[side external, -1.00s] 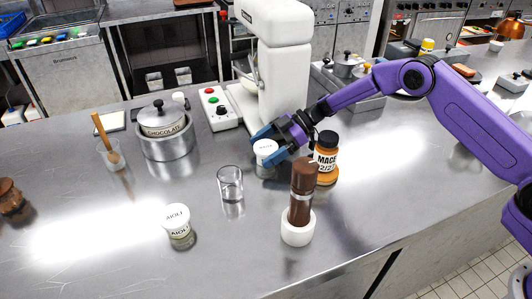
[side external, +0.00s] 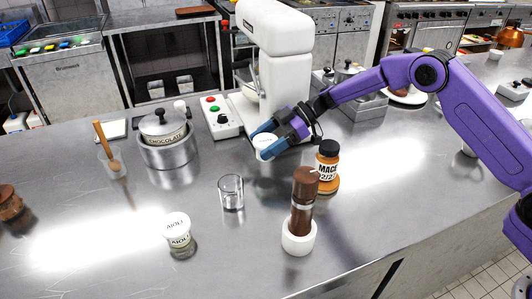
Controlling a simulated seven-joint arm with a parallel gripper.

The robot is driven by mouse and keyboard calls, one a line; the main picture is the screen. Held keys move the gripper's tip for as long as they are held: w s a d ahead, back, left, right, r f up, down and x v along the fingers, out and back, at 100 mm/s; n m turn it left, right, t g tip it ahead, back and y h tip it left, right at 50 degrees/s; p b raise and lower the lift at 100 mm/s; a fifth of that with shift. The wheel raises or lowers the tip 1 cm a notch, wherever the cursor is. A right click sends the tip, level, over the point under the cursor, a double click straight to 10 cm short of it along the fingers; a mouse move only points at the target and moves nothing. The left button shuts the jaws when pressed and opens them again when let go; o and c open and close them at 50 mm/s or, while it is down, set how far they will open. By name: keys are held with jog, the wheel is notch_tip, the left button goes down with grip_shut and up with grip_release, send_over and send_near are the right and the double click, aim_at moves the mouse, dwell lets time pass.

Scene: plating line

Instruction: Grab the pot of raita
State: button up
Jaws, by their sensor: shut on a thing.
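A small pot with a white lid (side external: 264,142), the likely pot of raita, is between the blue fingers of my gripper (side external: 261,144). My gripper is shut on it, coming from the right. The lettering on its lid is too small to read now, and the fingers hide part of its sides. The pot appears held a little above the steel counter, in front of the white machine. A similar white-lidded pot marked AIOLI (side external: 178,230) stands apart at the front left.
An orange MACE jar (side external: 327,171) stands right of my gripper. A brown mill in a white holder (side external: 298,239) and an empty glass (side external: 231,192) are in front. A chocolate pot (side external: 166,151), switch box (side external: 220,118) and white machine (side external: 286,85) stand behind or left.

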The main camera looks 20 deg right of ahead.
notch_tip(320, 180, up, 2)
jog(key=shift+r, duration=0.1)
jog(key=a, duration=1.9)
jog(key=shift+a, duration=0.35)
